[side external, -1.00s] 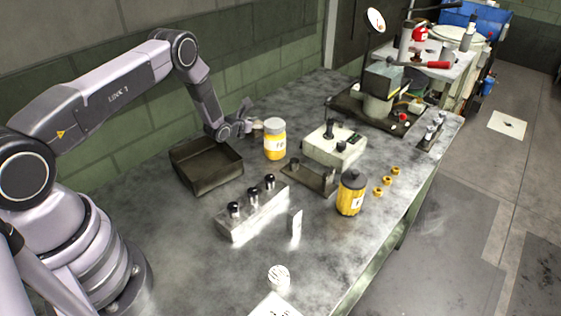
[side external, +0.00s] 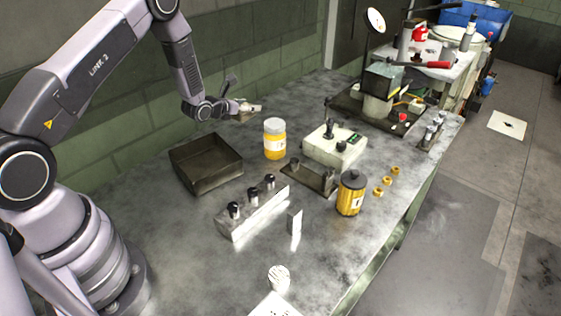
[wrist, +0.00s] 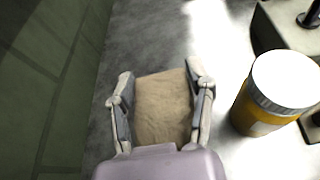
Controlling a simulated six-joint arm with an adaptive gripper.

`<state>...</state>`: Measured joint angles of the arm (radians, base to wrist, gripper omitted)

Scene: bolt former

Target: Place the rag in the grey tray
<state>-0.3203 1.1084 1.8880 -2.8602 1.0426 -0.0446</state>
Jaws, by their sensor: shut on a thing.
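The rag (wrist: 163,105) is a tan, folded, roughly square cloth between my gripper's fingers in the wrist view. It also shows as a small tan piece at the fingertips in the side view (side external: 250,107). My gripper (side external: 243,108) is shut on it and holds it above the bench, near the wall. The fingers also show on both sides of the cloth in the wrist view (wrist: 160,90). The grey tray (side external: 207,181) is a dark, open, square box on the bench, left of and below my gripper. Its visible inside is empty.
A yellow jar with a white lid (side external: 274,140) stands right of the tray, close below my gripper; it shows at right in the wrist view (wrist: 262,112). A block with black knobs (side external: 252,208) lies in front. A green block wall (side external: 130,125) runs behind.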

